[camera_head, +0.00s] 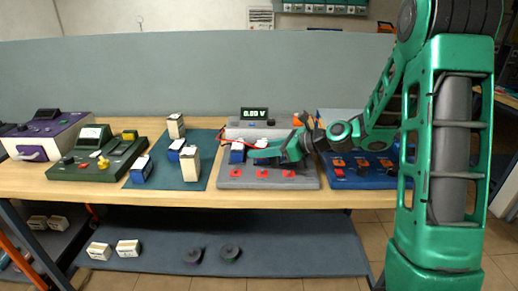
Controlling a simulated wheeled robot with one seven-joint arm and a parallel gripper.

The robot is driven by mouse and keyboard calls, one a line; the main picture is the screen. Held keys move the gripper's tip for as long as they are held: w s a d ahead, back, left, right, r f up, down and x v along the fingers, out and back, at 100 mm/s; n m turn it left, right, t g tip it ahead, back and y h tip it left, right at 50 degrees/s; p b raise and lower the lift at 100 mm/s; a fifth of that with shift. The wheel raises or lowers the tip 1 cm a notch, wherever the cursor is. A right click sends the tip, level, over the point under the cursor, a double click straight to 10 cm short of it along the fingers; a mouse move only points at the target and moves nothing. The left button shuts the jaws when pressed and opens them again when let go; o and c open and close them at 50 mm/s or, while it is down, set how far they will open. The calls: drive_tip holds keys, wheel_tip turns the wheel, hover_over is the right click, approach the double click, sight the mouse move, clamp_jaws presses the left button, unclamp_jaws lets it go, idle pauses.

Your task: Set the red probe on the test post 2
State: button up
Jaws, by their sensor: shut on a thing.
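My green gripper (272,153) reaches in from the right over the grey test board (228,184) and is shut. What it holds, likely the red probe, is too small and hidden to make out; a thin red lead (222,131) curves at the left of the board. Red square pads (262,173) lie in a row along the board's front. Blue and white blocks (237,152) stand behind them, partly covered by the gripper. I cannot read which post is number 2. A meter display (254,114) behind the board shows a low green voltage reading.
A teal mat (197,182) with several blue and white battery blocks lies left of the board. A dark green instrument (98,155) and a purple one (45,135) stand farther left. A blue panel (345,182) with knobs is at right. A shelf (290,253) runs below.

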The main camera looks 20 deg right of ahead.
sight(262, 171)
drive_tip(key=shift+s+d+f, duration=0.1)
drive_tip(key=shift+f, duration=1.35)
drive_tip(key=shift+d+f, duration=0.1)
drive_tip(key=shift+f, duration=1.3)
drive_tip(key=shift+f, duration=0.55)
drive_tip(key=o, duration=0.8)
drive_tip(key=shift+v, duration=5.45)
drive_tip(key=shift+f, duration=0.1)
